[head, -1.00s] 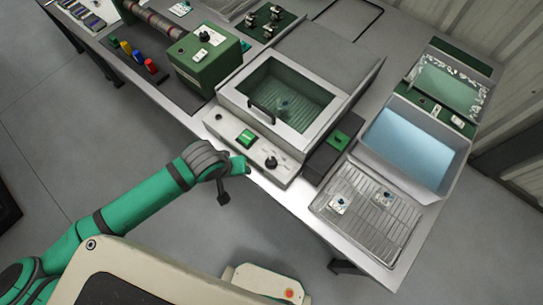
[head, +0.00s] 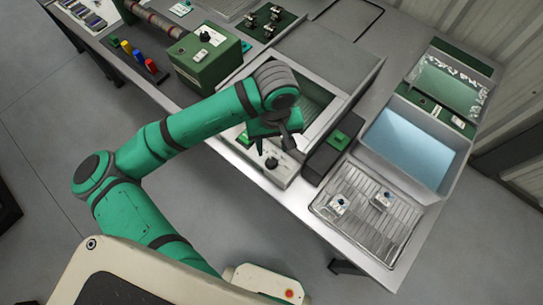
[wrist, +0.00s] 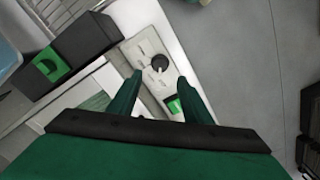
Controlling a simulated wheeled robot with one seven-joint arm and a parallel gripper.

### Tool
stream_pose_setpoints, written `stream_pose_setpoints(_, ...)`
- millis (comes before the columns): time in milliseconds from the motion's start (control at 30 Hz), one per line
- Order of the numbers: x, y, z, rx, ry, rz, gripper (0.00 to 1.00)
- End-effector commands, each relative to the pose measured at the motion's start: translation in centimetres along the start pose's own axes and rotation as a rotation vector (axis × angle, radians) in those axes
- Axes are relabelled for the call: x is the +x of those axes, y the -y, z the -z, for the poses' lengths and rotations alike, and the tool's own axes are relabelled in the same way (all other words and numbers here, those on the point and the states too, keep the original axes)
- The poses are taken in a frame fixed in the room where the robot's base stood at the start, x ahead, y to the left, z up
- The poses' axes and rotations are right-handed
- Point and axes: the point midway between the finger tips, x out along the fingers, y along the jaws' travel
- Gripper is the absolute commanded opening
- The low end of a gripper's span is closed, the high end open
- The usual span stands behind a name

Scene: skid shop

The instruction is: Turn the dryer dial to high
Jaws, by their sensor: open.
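The dryer (head: 225,133) is a grey box with a glass lid, now mostly behind my arm. Its black dial (head: 271,163) sits on the light front panel; in the wrist view the dial (wrist: 159,63) shows on a panel with printed marks too small to read, so its setting cannot be told. My gripper (head: 270,146) is open and empty above the panel. In the wrist view its two fingers (wrist: 158,77) point toward the dial, one on each side in the picture; no contact is visible.
A green switch (wrist: 173,104) sits on the same panel beside the dial. A dark box with a green top (head: 339,139) stands right of the dryer. Further right are a wire rack (head: 365,222) with small parts and a basin of blue liquid (head: 405,145). Floor is clear in front.

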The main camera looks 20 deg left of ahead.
Motion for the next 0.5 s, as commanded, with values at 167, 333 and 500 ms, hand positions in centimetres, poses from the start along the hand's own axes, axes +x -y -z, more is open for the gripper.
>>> stream_pose_setpoints(167, 3.4, 0.0, 0.0, -0.002, 0.001, -0.001, 0.45)
stream_pose_setpoints(333, 6.0, 0.1, 0.0, -0.003, 0.001, 0.000, 0.45)
stream_pose_setpoints(500, 7.6, 0.0, 0.0, 0.000, 0.000, 0.000, 0.45)
